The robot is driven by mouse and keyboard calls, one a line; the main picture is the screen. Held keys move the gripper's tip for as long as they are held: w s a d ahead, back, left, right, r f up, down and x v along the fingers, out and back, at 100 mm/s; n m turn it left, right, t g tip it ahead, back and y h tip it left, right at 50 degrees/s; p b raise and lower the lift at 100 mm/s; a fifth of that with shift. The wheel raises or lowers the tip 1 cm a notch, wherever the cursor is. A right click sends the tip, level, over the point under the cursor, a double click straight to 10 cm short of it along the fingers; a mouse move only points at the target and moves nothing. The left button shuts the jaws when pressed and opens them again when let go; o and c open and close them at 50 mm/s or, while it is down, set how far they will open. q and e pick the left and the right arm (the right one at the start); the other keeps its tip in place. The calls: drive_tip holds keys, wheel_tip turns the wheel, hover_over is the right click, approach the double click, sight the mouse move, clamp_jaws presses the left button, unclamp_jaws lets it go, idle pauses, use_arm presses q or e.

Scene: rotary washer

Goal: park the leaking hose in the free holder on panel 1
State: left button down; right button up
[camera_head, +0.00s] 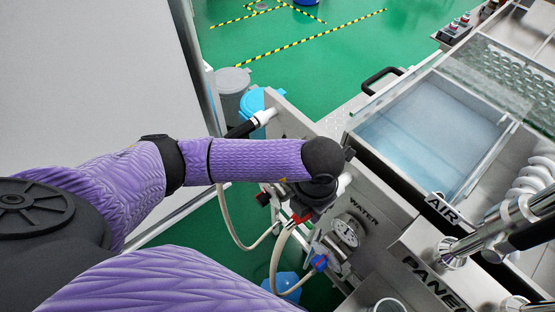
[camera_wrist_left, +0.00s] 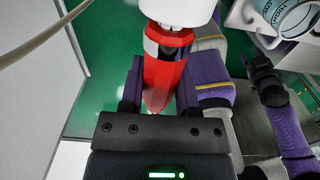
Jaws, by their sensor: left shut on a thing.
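My left gripper (camera_head: 302,208) is shut on the red hose end (camera_wrist_left: 163,85), which stands between the jaws in the wrist view. A white part (camera_wrist_left: 180,10) sits just above it there; I cannot tell if they are joined. In the head view the red end (camera_head: 300,218) shows under the gripper, beside the panel front (camera_head: 385,225), with a pale hose (camera_head: 273,268) hanging below. A blue hose end (camera_head: 320,262) sits lower right, by the gauge (camera_head: 346,232) marked WATER. My wrist hides part of the panel, and I cannot make out a free holder.
A second pale hose (camera_head: 235,232) loops down at the left. A white fitting with a black grip (camera_head: 252,123) is at the panel's far end. Metal pipes (camera_head: 495,230) stand at the right. Grey (camera_head: 232,82) and blue (camera_head: 257,103) bins stand behind. A white wall (camera_head: 85,80) fills the left.

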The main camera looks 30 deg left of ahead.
use_arm(q)
drive_tip(key=shift+w+d, duration=0.1)
drive_tip(key=shift+w, duration=0.15)
drive_tip(key=shift+c, duration=1.3)
unclamp_jaws()
